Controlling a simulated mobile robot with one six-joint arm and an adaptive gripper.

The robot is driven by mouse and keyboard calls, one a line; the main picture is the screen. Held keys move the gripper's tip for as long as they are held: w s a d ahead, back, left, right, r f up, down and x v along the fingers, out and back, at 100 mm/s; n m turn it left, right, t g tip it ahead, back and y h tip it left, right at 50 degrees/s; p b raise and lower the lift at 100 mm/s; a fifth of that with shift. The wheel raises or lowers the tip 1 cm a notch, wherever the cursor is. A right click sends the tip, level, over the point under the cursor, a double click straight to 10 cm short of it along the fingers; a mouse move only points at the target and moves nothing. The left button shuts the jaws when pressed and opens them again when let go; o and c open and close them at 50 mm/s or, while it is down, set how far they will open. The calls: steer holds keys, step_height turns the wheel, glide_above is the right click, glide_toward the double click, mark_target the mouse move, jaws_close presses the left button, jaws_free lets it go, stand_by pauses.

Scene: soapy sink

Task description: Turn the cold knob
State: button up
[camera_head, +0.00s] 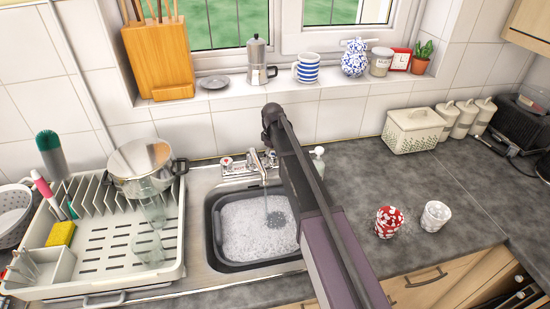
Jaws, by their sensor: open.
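The chrome tap (256,160) stands behind the sink, and water runs from its spout. A knob with a red mark (227,162) is at its left end. The right-hand knob (271,156), on the cold side, shows only in part close beside my arm. My arm reaches up from the bottom edge, across the sink's right side. My dark gripper (271,118) is at its far end, in the picture above and near the right-hand knob. It looks empty. Its fingers are small and dark, and I cannot tell whether they touch the knob.
The dark sink basin (213,222) holds foamy water. A dish rack (100,284) with a pot (140,160) is on the left. A soap bottle (318,160) stands right of my arm. Red and white cups (388,221) (435,216) stand on the right counter. The windowsill (235,92) holds several items.

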steer(key=shift+m, duration=0.5)
